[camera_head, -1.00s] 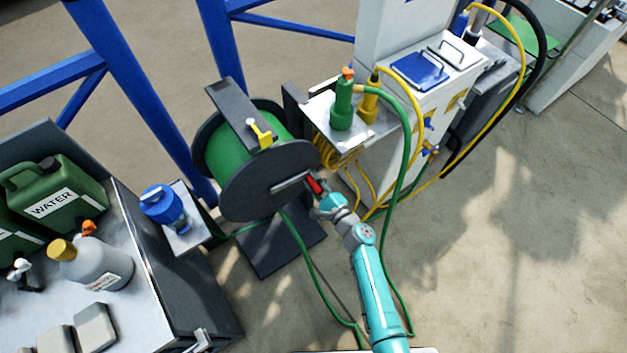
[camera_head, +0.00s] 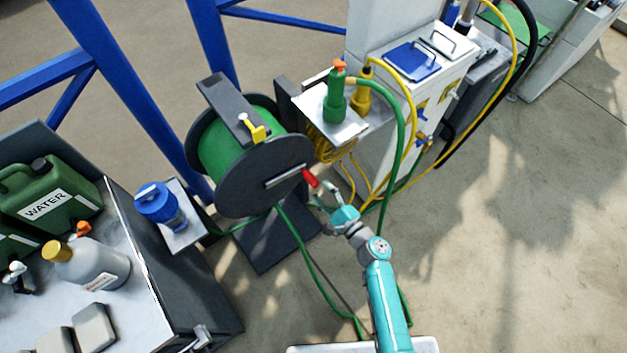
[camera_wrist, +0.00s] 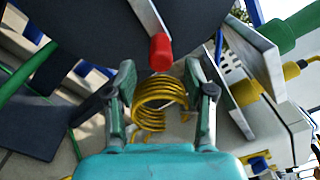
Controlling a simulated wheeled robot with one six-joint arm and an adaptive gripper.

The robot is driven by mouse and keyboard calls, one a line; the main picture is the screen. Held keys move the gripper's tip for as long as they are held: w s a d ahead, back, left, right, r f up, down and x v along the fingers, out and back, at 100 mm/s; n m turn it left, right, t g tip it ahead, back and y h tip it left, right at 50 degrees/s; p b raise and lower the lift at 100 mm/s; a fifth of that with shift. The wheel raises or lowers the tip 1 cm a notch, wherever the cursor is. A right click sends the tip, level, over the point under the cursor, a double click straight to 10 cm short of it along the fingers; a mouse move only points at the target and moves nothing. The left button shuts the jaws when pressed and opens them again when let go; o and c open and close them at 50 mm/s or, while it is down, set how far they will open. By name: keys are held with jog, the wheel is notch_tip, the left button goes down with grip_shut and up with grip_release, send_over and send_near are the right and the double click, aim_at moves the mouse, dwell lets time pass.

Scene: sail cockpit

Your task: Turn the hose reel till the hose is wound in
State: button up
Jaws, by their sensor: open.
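The hose reel (camera_head: 245,180) stands at the middle left of the head view, with green hose on its drum (camera_head: 222,155) and dark round side plates. A crank arm on its near plate ends in a red handle (camera_head: 310,178). In the wrist view the red handle (camera_wrist: 160,52) is just beyond the fingertips, roughly centred between them. My gripper (camera_head: 326,198) is open and empty, close to the handle and apart from it; it also shows in the wrist view (camera_wrist: 163,88). A length of green hose (camera_head: 305,260) runs from the reel down onto the ground.
A yellow latch (camera_head: 257,130) sits on the reel's top bar. A shelf (camera_head: 345,128) with a green nozzle (camera_head: 336,95) and a coiled yellow cable (camera_head: 327,145) stand close to the right. A workbench (camera_head: 140,310) with bottles is at the left. Open ground lies right.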

aim_at(317, 186)
jog(key=shift+v, duration=2.15)
jog(key=w+a+m, duration=0.2)
jog(key=m, duration=0.1)
jog(key=w+a+m, duration=0.2)
jog(key=w+m, duration=0.1)
jog(key=m, duration=0.1)
jog(key=w+a+m, duration=0.1)
jog(key=w+m, duration=0.2)
jog(key=shift+w+a+r+m, duration=0.15)
jog(key=shift+w+a+m, duration=0.05)
jog(key=shift+a+m, duration=0.2)
jog(key=shift+c, duration=0.3)
grip_shut()
